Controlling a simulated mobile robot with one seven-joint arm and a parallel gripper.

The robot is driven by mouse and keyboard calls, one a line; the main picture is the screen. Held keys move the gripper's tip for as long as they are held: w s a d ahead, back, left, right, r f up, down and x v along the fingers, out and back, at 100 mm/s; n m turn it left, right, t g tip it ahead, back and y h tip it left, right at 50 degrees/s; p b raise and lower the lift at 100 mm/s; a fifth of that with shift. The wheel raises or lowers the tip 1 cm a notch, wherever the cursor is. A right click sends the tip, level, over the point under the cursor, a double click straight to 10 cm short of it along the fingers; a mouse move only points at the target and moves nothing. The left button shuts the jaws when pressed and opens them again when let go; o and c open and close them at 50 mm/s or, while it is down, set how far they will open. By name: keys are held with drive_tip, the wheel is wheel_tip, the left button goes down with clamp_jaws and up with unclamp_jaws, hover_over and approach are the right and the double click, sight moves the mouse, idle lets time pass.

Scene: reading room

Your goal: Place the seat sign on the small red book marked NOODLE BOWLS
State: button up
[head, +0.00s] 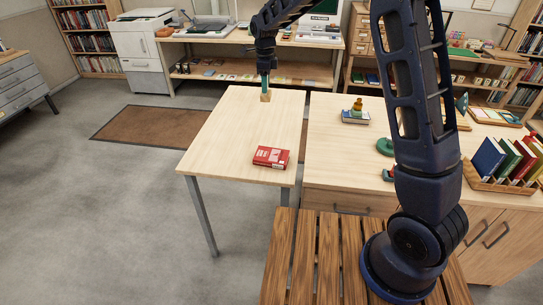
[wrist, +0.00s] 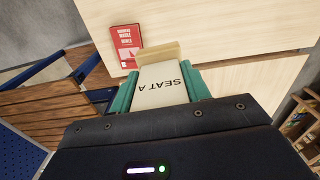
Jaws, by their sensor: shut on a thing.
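The seat sign is a white card with a wooden foot, lettered SEAT A in the wrist view (wrist: 160,80). My gripper (wrist: 158,92) is shut on it, one teal finger on each side. In the head view the sign's wooden foot (head: 265,97) hangs at or just above the far end of the left table; I cannot tell if it touches. The small red book (head: 271,157) lies flat near that table's front edge, well apart from my gripper. It also shows in the wrist view (wrist: 126,46), its cover lettering too blurred to read surely.
The left table (head: 235,130) is bare between sign and book. A slatted bench (head: 310,250) stands in front.

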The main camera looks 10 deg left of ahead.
drive_tip(key=s+d, duration=0.4)
drive_tip(key=s, duration=0.6)
hover_over(271, 156)
drive_tip(key=shift+m, duration=0.3)
wheel_tip(271, 156, down, 20)
drive_tip(key=shift+w, duration=0.1)
drive_tip(key=shift+f, duration=0.1)
drive_tip(key=o, duration=1.3)
wheel_tip(271, 156, up, 12)
drive_tip(key=shift+d+r, duration=0.15)
drive_tip(key=shift+r, duration=0.05)
